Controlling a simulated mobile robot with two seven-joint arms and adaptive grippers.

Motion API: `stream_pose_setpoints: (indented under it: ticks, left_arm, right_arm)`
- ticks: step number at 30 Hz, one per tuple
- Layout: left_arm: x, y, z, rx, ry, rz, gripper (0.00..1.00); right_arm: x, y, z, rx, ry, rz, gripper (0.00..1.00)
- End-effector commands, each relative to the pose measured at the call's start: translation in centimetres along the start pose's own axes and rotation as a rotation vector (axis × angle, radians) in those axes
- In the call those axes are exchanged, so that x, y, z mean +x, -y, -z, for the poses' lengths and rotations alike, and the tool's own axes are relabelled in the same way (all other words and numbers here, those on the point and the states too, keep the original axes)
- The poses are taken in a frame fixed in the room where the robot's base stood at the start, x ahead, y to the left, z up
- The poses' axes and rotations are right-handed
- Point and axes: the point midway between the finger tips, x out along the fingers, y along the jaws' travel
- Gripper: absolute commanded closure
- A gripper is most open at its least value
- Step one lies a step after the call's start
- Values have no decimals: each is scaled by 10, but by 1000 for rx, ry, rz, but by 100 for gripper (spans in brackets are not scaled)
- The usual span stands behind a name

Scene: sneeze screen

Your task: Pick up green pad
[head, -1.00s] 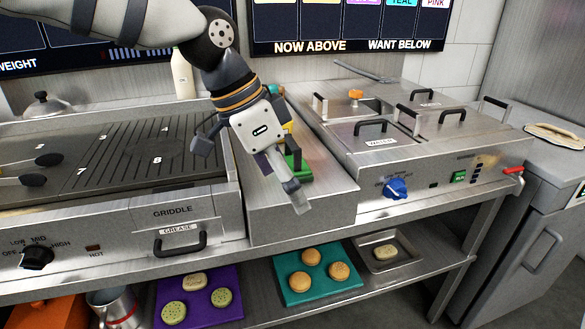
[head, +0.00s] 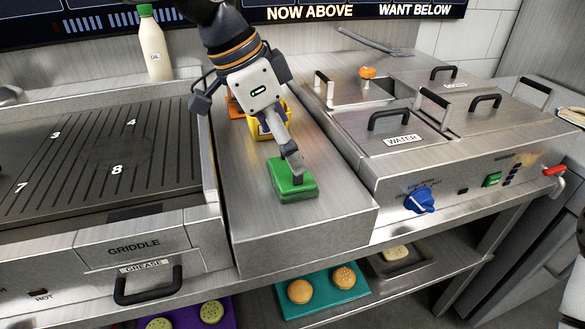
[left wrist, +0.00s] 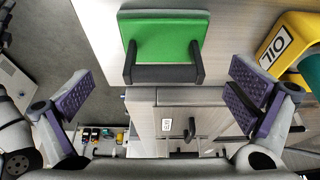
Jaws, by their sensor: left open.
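The green pad (head: 288,188) lies on the steel counter between the griddle and the water wells. It is a flat green block with a dark handle on top. My left gripper (head: 289,152) is over the pad's far side in the head view, hiding part of it. In the left wrist view, the pad (left wrist: 165,35) is at the top centre with its black handle (left wrist: 165,74) towards me. The purple-lined fingers of my left gripper (left wrist: 160,100) are wide apart with nothing between them. My right gripper does not show.
A yellow holder (head: 257,130) marked OIL and an orange one (head: 236,108) sit behind the pad. The griddle (head: 105,160) is to the left, the lidded wells (head: 425,135) to the right. The counter in front of the pad is clear.

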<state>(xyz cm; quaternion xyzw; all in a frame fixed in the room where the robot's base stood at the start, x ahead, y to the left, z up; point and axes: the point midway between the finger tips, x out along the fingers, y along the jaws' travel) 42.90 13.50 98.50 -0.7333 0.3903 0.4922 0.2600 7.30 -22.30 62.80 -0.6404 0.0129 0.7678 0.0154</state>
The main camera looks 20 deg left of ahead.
Motion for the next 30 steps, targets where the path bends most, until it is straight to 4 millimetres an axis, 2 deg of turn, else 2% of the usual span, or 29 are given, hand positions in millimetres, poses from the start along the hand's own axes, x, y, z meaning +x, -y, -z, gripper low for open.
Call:
stream_pose_setpoints:
  ticks: [4,9,15,16,17,23,30]
  left_arm:
    - [18,1,2,1,3,-3,0]
    - [51,2,4,2,2,-1,0]
    - [51,3,6,4,-4,5,0]
    - [51,3,6,4,-4,5,2]
    - [51,3,6,4,-4,5,9]
    - [51,3,6,4,-3,5,54]
    - [52,3,5,3,-2,3,55]
  right_arm:
    - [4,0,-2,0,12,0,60]
    - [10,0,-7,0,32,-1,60]
    - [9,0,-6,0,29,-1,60]
    - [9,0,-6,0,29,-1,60]
    - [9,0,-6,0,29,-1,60]
    - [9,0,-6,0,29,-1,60]
    - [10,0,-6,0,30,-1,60]
